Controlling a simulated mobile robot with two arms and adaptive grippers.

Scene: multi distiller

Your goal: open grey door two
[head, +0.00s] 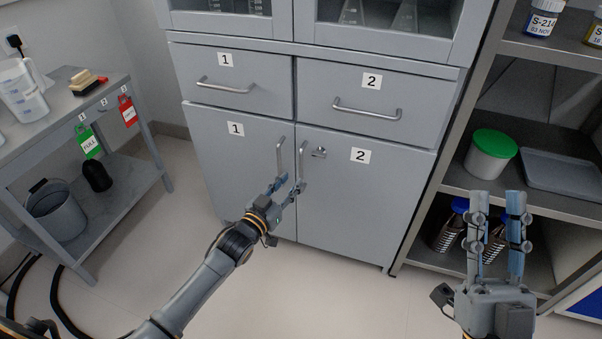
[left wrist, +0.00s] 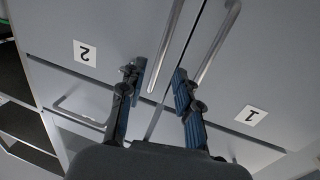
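Grey door two (head: 360,200), with a white label "2", is shut in the lower right of the grey cabinet. Its vertical bar handle (head: 302,158) is near its left edge, beside a small lock (head: 319,152). My left gripper (head: 289,186) is at the lower end of this handle. In the left wrist view, which looks upside down, the left gripper (left wrist: 156,83) is open with the door two handle (left wrist: 166,45) between its fingertips, not visibly clamped. My right gripper (head: 497,200) is open and empty, in front of the shelf on the right.
Grey door one (head: 225,165) is shut; its handle (head: 281,157) stands close left of door two's, outside the left gripper's fingers. Two drawers above are shut. A metal shelf (head: 425,225) stands close to the right, a side table (head: 62,112) on the left. The floor in front is clear.

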